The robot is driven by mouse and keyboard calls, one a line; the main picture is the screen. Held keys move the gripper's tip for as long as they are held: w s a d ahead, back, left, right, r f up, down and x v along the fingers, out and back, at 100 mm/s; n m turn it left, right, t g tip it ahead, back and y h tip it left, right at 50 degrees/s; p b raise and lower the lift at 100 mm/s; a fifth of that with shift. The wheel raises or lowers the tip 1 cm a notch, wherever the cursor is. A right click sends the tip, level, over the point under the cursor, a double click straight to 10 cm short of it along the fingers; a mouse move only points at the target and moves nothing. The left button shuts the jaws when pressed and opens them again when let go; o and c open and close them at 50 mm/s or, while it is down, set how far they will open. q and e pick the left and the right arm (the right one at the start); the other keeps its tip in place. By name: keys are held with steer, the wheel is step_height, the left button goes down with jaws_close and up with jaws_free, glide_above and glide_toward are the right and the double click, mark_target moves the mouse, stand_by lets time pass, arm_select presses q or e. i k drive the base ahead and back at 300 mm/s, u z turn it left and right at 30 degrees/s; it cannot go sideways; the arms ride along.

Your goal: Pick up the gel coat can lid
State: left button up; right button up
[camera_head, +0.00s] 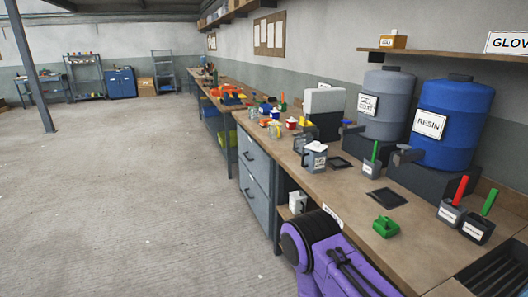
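A small grey can (314,161) with a label stands on the workbench, left of the grey barrel. Its label is too small to read for certain. A pale, whitish piece (316,146) sits on its top and may be the lid; I cannot tell its exact shape. A large grey barrel (386,106) labelled gel coat stands on a dark stand behind it. A purple and black link of my own arm shows at the bottom, in front of the bench edge. I see no gripper fingertips, so neither gripper is in view.
The long workbench (352,193) holds a blue resin barrel (452,122), a green holder (385,226), dark square trays (386,197) and labelled pots with red and green handles (450,213). A white container (297,202) sits under the bench top. The floor (130,200) at left is clear.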

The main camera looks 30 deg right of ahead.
mark_target(316, 146)
steer(key=u, duration=0.4)
steer(key=i, duration=1.45)
steer(key=z, duration=0.55)
